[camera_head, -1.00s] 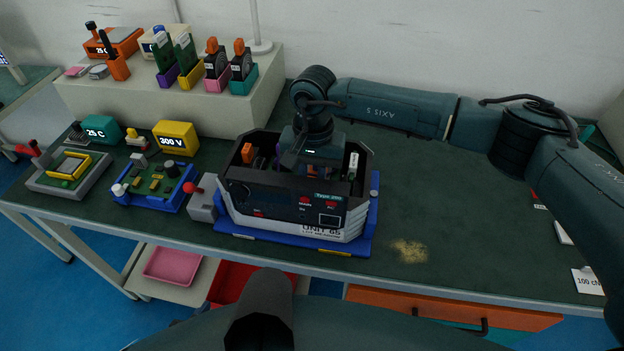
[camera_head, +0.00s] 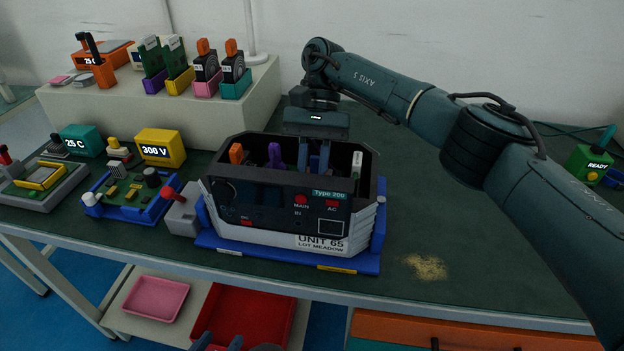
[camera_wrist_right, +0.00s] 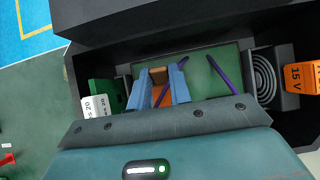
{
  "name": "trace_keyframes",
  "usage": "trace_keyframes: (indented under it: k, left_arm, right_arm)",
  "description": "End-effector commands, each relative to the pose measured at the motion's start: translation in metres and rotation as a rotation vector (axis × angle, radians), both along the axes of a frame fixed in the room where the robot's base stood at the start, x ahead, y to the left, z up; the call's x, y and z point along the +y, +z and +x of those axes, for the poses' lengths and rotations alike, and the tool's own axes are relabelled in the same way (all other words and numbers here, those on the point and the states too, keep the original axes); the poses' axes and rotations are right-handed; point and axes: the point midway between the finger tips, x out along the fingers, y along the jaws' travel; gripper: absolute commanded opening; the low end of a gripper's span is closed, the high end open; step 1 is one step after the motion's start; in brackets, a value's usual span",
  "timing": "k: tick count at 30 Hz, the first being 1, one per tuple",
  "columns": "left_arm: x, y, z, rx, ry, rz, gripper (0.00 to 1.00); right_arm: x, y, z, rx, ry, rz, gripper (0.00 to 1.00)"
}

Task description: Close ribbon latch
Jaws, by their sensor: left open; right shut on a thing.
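The open dark-and-white unit labelled UNIT 65 (camera_head: 320,243) sits on a blue base. My right gripper (camera_head: 314,168) reaches down into it from above; its fingertips are hidden by the front wall. In the right wrist view, the blue fingers of that gripper (camera_wrist_right: 158,92) stand on either side of an orange-brown piece (camera_wrist_right: 158,76), apparently the ribbon latch, and are shut on it. Purple ribbon (camera_wrist_right: 222,78) shows beside the fingers over a green board (camera_wrist_right: 200,66); it also shows in the head view (camera_head: 275,155). My left gripper (camera_head: 218,343) is open and empty at the bottom edge, partly cut off.
Inside the unit are an orange 15 V part (camera_wrist_right: 298,78) and a round-coiled part (camera_wrist_right: 264,76). A grey block with a red lever (camera_head: 182,212) adjoins the unit's left side. A blue fixture (camera_head: 130,200) stands further left. The bench right of the unit is mostly clear.

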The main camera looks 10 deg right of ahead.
Motion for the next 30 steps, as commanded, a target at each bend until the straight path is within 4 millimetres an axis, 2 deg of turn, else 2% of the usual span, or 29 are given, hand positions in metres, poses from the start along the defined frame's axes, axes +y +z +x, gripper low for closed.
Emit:
trace_keyframes:
  k: [15,16,18,24,30]
  left_arm:
    - [0.0017,-0.0008,-0.0036,-0.004,0.006,-0.002,0.45]
    - [0.0017,-0.0008,-0.0037,-0.003,0.006,-0.002,0.45]
    - [0.0017,-0.0009,-0.0037,-0.003,0.006,-0.002,0.45]
    - [0.0017,-0.0012,-0.0035,-0.003,0.006,-0.002,0.45]
    - [0.0016,-0.0004,-0.0019,-0.007,0.006,-0.002,0.45]
  right_arm:
    - [-0.0003,0.0003,0.0010,0.014,-0.001,0.004,0.00]
    - [-0.0003,0.0003,0.0010,0.014,-0.001,0.004,0.21]
    - [-0.0003,0.0002,0.0009,0.014,-0.001,0.004,0.27]
    - [-0.0004,-0.0001,0.0008,0.014,-0.001,0.004,0.42]
    - [-0.0004,0.0002,0.0008,0.015,0.000,0.003,0.42]
